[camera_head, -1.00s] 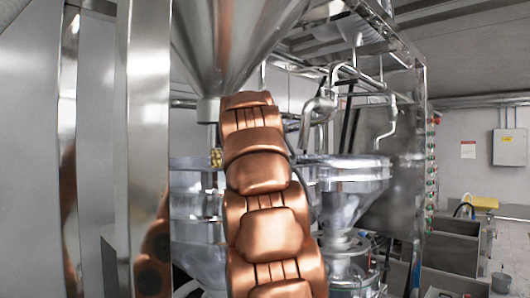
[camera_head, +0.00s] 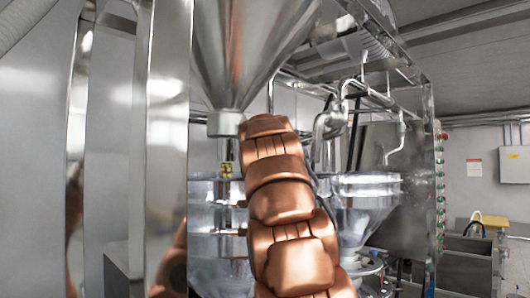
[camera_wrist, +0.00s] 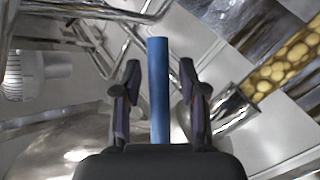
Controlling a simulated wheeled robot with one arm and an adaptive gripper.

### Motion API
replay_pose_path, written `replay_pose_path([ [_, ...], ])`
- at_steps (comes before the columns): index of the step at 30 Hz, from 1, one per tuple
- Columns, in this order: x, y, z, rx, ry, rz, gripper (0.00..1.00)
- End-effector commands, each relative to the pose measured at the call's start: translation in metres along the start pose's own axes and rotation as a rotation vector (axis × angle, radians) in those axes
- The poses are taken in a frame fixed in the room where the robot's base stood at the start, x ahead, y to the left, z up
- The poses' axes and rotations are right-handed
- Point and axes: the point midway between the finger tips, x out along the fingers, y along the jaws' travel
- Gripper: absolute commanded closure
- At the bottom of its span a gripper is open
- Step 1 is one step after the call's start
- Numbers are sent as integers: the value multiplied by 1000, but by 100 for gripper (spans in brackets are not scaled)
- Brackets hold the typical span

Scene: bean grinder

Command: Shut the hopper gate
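A blue bar-shaped handle (camera_wrist: 158,85) stands between the two fingers of my gripper (camera_wrist: 158,95) in the wrist view. The fingers are apart, with a gap on each side of the bar. How deep the bar sits between them is hard to tell. In the head view a large steel hopper cone (camera_head: 245,50) narrows to a short spout (camera_head: 227,123) at upper centre. My copper-coloured arm stands in front and hides my gripper and the blue handle there. The gate itself cannot be made out.
Upright steel posts (camera_head: 160,140) are close on the left.

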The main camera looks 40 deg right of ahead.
Motion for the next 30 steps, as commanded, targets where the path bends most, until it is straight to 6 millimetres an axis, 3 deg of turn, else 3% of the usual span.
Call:
replay_pose_path([
  [14,-4,1,0,0,0,1,55],
  [30,-46,1,-1,0,1,1,55],
])
